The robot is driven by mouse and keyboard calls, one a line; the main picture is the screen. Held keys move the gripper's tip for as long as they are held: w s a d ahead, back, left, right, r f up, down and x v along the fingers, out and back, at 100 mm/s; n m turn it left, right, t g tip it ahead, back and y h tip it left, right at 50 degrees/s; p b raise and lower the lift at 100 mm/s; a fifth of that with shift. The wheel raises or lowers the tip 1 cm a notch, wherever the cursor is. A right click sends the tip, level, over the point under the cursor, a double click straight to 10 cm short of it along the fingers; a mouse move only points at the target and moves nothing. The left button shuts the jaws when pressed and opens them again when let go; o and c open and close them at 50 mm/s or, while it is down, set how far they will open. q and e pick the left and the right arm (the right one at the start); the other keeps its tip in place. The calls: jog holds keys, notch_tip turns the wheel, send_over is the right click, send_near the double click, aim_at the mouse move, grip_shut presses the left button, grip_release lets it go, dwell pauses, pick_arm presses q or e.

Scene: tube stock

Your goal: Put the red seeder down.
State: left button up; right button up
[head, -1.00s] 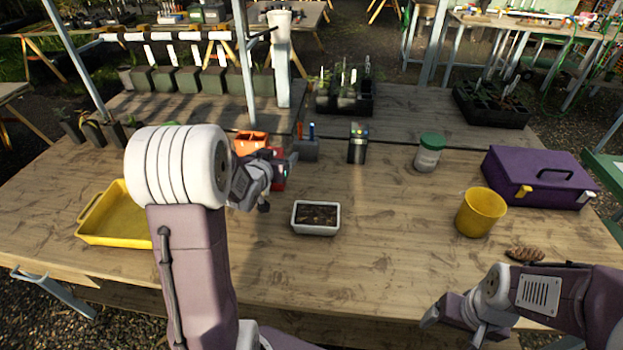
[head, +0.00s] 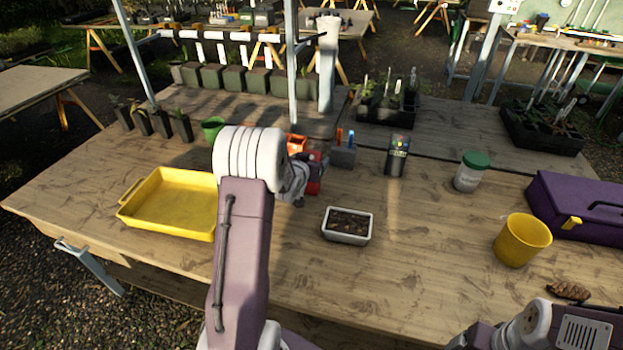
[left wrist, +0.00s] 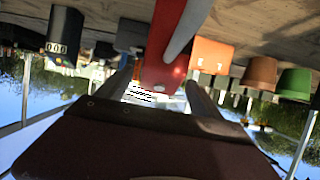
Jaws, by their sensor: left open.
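The red seeder (head: 315,184) is on the wooden table, partly hidden behind my left arm and gripper. In the left wrist view, where the table is at the top, the red seeder (left wrist: 165,65) shows large, in line with the space between my fingers. My left gripper (head: 302,182) is open beside it; its two fingers (left wrist: 158,88) are apart. Whether they touch the seeder I cannot tell. My right arm is at the lower right of the head view; its gripper (head: 468,338) is cut off by the frame edge.
A yellow tray (head: 128,212) lies left, a white soil tray (head: 347,239) in front. Behind are an orange pot (head: 296,143), a grey holder (head: 342,157) and a dark device (head: 397,155). A green-lidded jar (head: 470,172), yellow pot (head: 522,241) and purple toolbox (head: 575,205) stand right.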

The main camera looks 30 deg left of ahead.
pick_arm(q)
jog(key=shift+w+a+f, duration=0.15)
jog(key=shift+w+f, duration=0.1)
jog(key=shift+w, duration=0.3)
jog(key=shift+s+r, duration=0.1)
jog(key=shift+s, duration=0.05)
jog(key=shift+c, duration=1.2)
grip_shut()
jog(key=shift+r, duration=0.1)
